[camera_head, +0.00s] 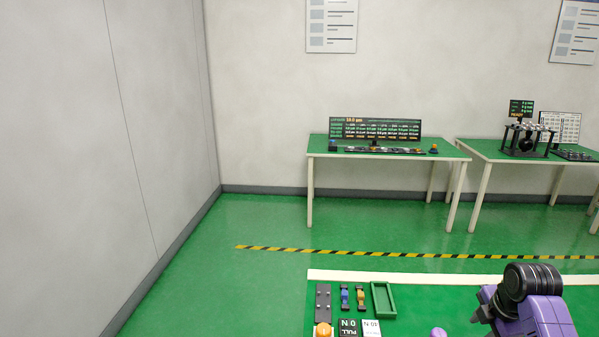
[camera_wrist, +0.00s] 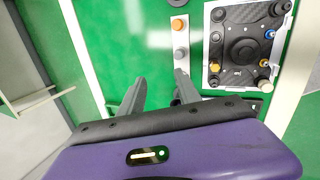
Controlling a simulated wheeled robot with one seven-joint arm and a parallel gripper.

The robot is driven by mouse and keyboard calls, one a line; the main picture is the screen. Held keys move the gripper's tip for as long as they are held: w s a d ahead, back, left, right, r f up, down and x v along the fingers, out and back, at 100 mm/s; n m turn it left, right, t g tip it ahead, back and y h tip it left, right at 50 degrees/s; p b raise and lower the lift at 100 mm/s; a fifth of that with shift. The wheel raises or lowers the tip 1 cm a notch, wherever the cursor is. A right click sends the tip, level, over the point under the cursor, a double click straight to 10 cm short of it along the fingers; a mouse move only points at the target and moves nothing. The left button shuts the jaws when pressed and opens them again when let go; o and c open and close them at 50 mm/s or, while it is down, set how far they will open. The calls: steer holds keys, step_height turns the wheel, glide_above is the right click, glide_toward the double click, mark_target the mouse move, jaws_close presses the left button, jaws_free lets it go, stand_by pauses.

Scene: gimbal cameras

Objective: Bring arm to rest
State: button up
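My gripper (camera_wrist: 160,86) shows in the wrist view with its two dark grey fingers spread apart. Nothing is between them but green surface. The purple wrist housing fills the bottom of that view. In the head view my purple and black arm (camera_head: 528,300) shows at the lower right, over the near green table (camera_head: 430,297). The fingers cannot be made out in the head view.
On the near table are a grey strip with an orange button (camera_head: 323,330), small blue and orange parts, a green tray (camera_head: 373,300) and labelled cards. The wrist view shows a gimbal plate (camera_wrist: 243,50) right of the fingers. Two farther tables (camera_head: 385,155) stand by the wall.

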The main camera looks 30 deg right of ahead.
steer(key=w+a+r+m+t+h, duration=0.3)
steer(key=w+a+r+m+t, duration=0.1)
steer(key=w+a+m+t, duration=0.35)
steer(key=a+r+m+t+h, duration=0.25)
steer(key=a+m, duration=0.45)
steer(key=a, duration=0.4)
steer(key=s+a+n+t+y+b, duration=0.1)
steer(key=s+a+y, duration=0.3)
steer(key=s+a, duration=0.8)
steer(key=s+a+y+b, duration=0.1)
steer(key=s+a+y, duration=0.3)
steer(key=s+a, duration=0.9)
steer(key=s, duration=0.5)
steer(key=shift+a+r+n+t+b, duration=0.25)
steer(key=shift+r+n+t+b, duration=0.05)
steer(key=shift+r+n+t, duration=0.1)
steer(key=shift+s+d, duration=0.1)
